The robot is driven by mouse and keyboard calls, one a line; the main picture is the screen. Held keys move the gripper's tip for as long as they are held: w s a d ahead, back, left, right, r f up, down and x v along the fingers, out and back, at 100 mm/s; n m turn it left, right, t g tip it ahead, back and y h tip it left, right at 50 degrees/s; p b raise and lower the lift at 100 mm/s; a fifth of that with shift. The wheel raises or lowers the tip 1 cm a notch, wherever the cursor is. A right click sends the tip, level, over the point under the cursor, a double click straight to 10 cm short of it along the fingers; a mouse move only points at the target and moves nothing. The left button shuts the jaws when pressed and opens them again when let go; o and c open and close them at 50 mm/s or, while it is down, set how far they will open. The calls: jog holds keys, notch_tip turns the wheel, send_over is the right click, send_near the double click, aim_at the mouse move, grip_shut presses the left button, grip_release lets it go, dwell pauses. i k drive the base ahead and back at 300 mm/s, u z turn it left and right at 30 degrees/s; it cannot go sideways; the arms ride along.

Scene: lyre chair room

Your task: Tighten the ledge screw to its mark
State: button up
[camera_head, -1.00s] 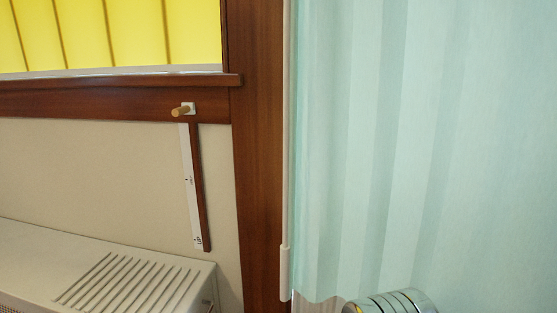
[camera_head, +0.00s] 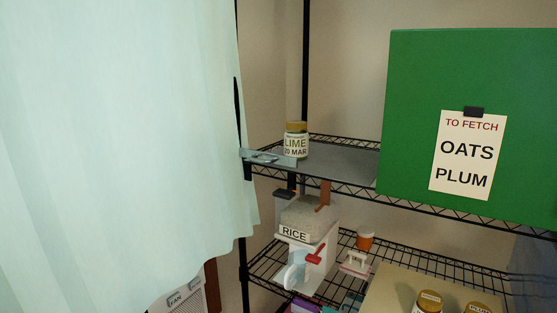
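I cannot make out a ledge screw or its mark in this view. A flat blue-grey metal piece (camera_head: 268,158) lies at the left front corner of the upper wire shelf (camera_head: 345,184). A few small dark details show on it, too small to identify. My gripper is not in view.
A pale curtain (camera_head: 110,130) fills the left. A LIME jar (camera_head: 296,140) stands on the upper shelf. A RICE dispenser (camera_head: 310,215) stands below. A green panel (camera_head: 430,75) with an OATS, PLUM note (camera_head: 467,155) covers the right. Gold-lidded jars (camera_head: 429,302) show bottom right.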

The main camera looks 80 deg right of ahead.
aim_at(287, 194)
jog(key=z, duration=2.45)
